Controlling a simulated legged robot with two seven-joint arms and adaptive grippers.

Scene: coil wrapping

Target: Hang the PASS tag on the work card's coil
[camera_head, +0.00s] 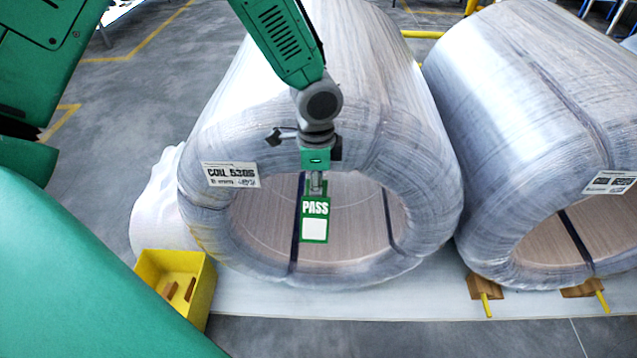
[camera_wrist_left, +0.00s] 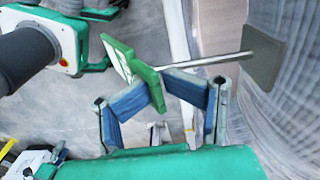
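The PASS tag (camera_head: 314,228) is a green card with a white square, upright in front of the open bore of the middle wrapped coil (camera_head: 395,110). My left gripper (camera_head: 315,186) is just above it. In the left wrist view, blue finger pads close on the green tag (camera_wrist_left: 145,82) from both sides. A thin metal rod (camera_wrist_left: 205,62) runs from the tag to a grey plate (camera_wrist_left: 265,57) at the coil's wrapping; whether the plate touches is unclear. A label (camera_head: 231,175) on this coil starts with "COIL"; its number is hard to read. No work card is identifiable. My right gripper is out of view.
A second wrapped coil (camera_head: 530,110) stands at the right, with an unreadable label (camera_head: 609,182). Wooden chocks with yellow handles (camera_head: 486,290) sit below it. A yellow bin (camera_head: 175,280) with wooden pieces stands at the lower left. Grey floor is open at the upper left.

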